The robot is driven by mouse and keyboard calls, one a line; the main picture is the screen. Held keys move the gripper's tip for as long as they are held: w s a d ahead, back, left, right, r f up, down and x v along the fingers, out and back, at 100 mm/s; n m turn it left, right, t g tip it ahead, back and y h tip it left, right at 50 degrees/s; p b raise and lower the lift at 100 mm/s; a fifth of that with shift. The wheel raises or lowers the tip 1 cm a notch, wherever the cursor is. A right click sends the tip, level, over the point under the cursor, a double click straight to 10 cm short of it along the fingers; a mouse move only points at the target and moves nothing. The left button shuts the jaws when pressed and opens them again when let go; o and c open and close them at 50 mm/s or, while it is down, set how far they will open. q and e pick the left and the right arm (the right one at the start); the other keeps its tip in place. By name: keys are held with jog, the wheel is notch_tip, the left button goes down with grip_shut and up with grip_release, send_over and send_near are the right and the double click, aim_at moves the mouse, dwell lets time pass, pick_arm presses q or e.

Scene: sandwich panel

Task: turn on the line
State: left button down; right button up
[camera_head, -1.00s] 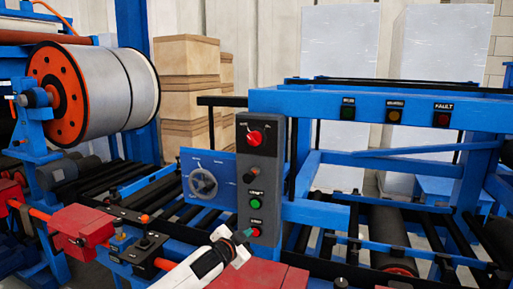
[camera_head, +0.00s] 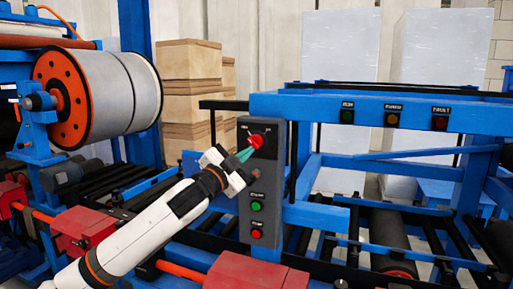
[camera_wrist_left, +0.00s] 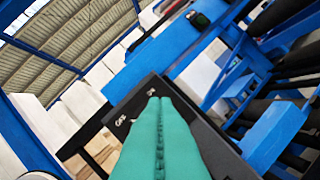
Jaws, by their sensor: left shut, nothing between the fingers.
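The grey control panel (camera_head: 275,185) stands upright in the middle of the head view. A red rotary knob (camera_head: 259,137) is near its top, with a green button (camera_head: 256,206) and a red button (camera_head: 256,233) lower down. My left gripper (camera_head: 246,153) is shut, its teal fingertips at the lower left edge of the red knob; I cannot tell whether they touch. In the left wrist view the teal fingers (camera_wrist_left: 160,105) lie over the panel face (camera_wrist_left: 137,105) and hide the knob. My right gripper is not in view.
A blue frame carries a green lamp (camera_head: 347,117), an amber lamp (camera_head: 392,119) and a red lamp (camera_head: 440,123), all looking dim. A large roll (camera_head: 125,95) is at the left. Red blocks (camera_head: 255,274) and rollers (camera_head: 390,235) lie around the panel. Stacked boxes (camera_head: 190,70) stand behind.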

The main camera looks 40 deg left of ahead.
aim_at(256, 147)
pick_arm(q)
jog(key=w+p, duration=0.2)
jog(key=w, duration=0.1)
jog(key=w+a+p, duration=0.1)
jog(key=w+p, duration=0.1)
jog(key=w, duration=0.1)
jog(key=w+a+p, duration=0.1)
jog(key=w+p, duration=0.1)
jog(key=shift+w+a, duration=0.1)
jog(key=shift+w, duration=0.3)
jog(key=shift+s+a+f, duration=0.15)
jog(key=shift+a+f, duration=0.15)
jog(key=shift+d, duration=0.1)
